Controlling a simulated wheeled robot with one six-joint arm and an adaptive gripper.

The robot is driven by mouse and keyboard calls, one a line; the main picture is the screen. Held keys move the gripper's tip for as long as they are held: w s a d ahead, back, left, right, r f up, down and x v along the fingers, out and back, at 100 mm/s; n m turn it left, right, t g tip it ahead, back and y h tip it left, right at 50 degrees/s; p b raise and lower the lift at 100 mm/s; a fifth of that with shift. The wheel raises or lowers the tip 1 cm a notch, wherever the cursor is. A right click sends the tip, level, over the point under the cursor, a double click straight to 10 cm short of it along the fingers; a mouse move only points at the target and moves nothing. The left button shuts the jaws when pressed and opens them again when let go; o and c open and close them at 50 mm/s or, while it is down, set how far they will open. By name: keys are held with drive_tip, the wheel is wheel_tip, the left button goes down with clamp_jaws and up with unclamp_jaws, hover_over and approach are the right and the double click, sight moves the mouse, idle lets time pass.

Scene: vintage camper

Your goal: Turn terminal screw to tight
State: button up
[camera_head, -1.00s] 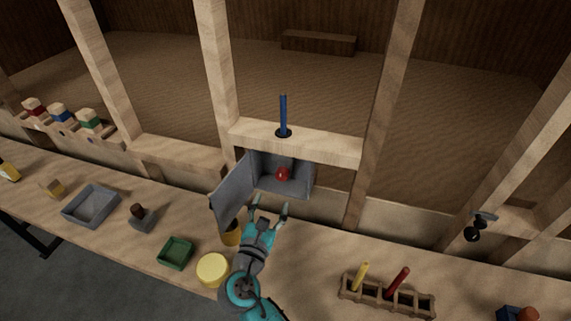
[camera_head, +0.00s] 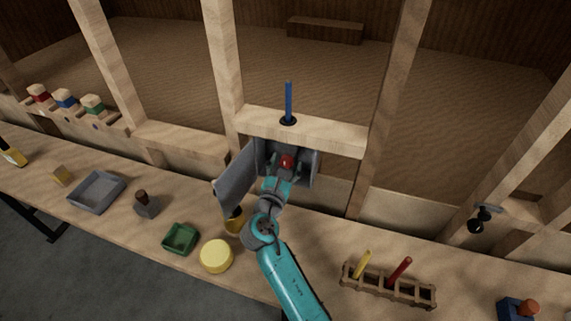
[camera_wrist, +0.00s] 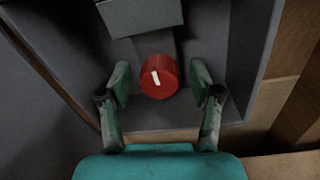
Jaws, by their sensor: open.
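The terminal screw is a red round knob (camera_wrist: 159,76) with a white mark on its face, inside an open grey box (camera_head: 304,170). The white mark points up and slightly left in the wrist view. The knob also shows in the head view (camera_head: 286,161). My gripper (camera_wrist: 160,85) is open, with one finger on each side of the knob. Gaps show between the fingers and the knob, so it is not gripped. The box's grey door (camera_head: 237,181) stands open to the left.
A grey block (camera_wrist: 140,15) sits above the knob inside the box. A blue rod (camera_head: 289,101) stands on the ledge above. A yellow round thing (camera_head: 216,257), a green tray (camera_head: 180,239) and a wooden rack (camera_head: 411,292) are on the bench.

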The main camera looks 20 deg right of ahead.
drive_tip(key=c, duration=1.1)
drive_tip(key=shift+c, duration=0.2)
drive_tip(key=shift+m, duration=0.4)
drive_tip(key=m, duration=0.4)
drive_tip(key=shift+m, duration=0.4)
drive_tip(key=m, duration=0.6)
drive_tip(key=shift+f+h, duration=0.1)
drive_tip(key=shift+h, duration=0.3)
drive_tip(key=m, duration=1.3)
